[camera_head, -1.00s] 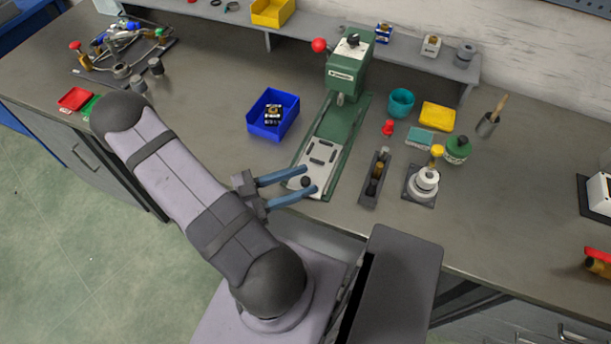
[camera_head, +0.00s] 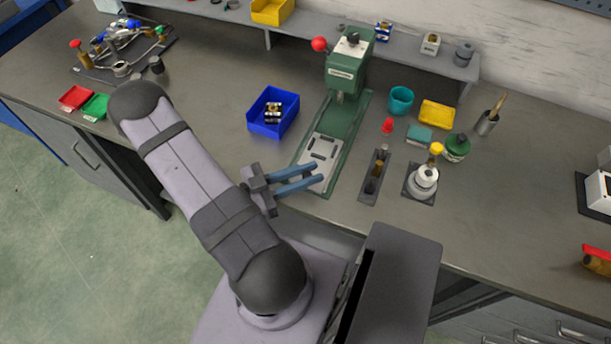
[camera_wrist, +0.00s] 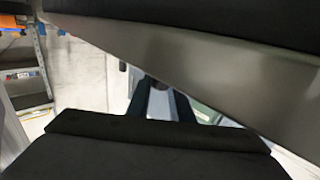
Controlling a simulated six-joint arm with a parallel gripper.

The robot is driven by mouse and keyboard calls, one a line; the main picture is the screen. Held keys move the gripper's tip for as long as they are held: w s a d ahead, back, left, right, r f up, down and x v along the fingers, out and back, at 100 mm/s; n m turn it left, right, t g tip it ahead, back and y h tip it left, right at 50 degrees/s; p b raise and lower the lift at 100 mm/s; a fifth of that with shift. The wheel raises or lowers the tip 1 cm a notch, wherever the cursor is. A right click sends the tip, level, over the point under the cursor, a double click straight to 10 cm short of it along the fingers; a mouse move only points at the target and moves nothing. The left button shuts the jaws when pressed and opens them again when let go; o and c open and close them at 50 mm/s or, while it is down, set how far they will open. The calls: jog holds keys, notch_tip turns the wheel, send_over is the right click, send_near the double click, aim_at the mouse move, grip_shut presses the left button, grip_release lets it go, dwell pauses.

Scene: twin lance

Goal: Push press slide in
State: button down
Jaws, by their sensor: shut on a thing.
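The green press (camera_head: 344,72) stands on the bench with its red-balled lever (camera_head: 319,44) up at the left. Its pale grey slide (camera_head: 322,147) lies in the green base below the ram, its front end toward me. My gripper (camera_head: 318,173) reaches in from the left, fingers level across the front end of the slide. It is shut on the slide's dark knob, which the fingers hide now. The wrist view shows the two blue fingers (camera_wrist: 162,104) only partly; the rest is mostly dark gripper body.
A blue bin (camera_head: 268,128) with a part in it stands left of the press.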

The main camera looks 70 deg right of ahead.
jog(key=d, duration=0.3)
jog(key=shift+d, duration=0.3)
jog(key=c, duration=1.6)
grip_release()
jog(key=shift+o, duration=0.2)
jog(key=shift+a, duration=0.1)
jog(key=b+v, duration=0.2)
jog(key=v, duration=0.4)
jog(key=shift+w, duration=0.15)
jog(key=shift+w+a, duration=0.35)
jog(key=shift+a, duration=0.1)
